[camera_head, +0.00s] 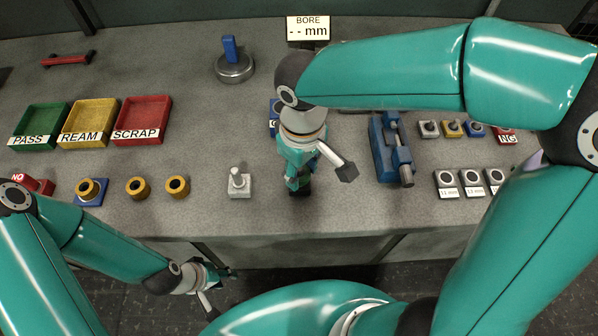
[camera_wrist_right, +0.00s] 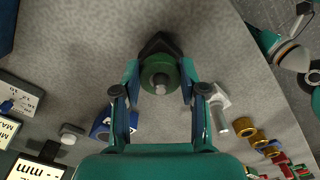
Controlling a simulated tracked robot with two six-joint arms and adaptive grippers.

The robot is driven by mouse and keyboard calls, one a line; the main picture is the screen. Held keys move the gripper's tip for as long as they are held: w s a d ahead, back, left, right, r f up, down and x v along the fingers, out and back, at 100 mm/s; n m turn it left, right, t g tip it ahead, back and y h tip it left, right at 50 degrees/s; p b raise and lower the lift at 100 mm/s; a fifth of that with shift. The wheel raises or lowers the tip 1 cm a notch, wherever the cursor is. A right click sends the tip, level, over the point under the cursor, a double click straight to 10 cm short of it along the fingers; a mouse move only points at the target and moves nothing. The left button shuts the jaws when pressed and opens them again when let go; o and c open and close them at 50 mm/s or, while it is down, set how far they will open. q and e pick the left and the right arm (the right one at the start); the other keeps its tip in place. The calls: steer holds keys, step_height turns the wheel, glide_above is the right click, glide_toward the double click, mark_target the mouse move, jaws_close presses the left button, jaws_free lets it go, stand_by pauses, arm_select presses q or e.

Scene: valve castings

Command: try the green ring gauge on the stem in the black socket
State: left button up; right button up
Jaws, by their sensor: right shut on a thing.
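The green ring gauge (camera_wrist_right: 160,68) is between the fingertips of my right gripper (camera_wrist_right: 160,84), which is shut on it. The gripper points down at the bench in the head view (camera_head: 297,183). The black socket (camera_wrist_right: 157,43) lies under the ring, mostly hidden by it; a dark bit shows below the gripper in the head view (camera_head: 301,191). A grey stem end (camera_wrist_right: 160,88) shows within the ring's hole. I cannot tell how far the ring is down around it. My left gripper (camera_head: 218,284) is open and empty, off the bench's front edge.
A pale block with an upright stem (camera_head: 239,184) stands just left of my right gripper. Yellow rings (camera_head: 138,187) lie further left. Green, yellow and red trays (camera_head: 143,120) stand behind them. A blue vise (camera_head: 391,150) stands to the right. Bench is clear between stem block and trays.

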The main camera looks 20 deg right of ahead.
steer(key=shift+r+p, duration=2.85)
steer(key=shift+r, duration=0.75)
steer(key=shift+w, duration=0.1)
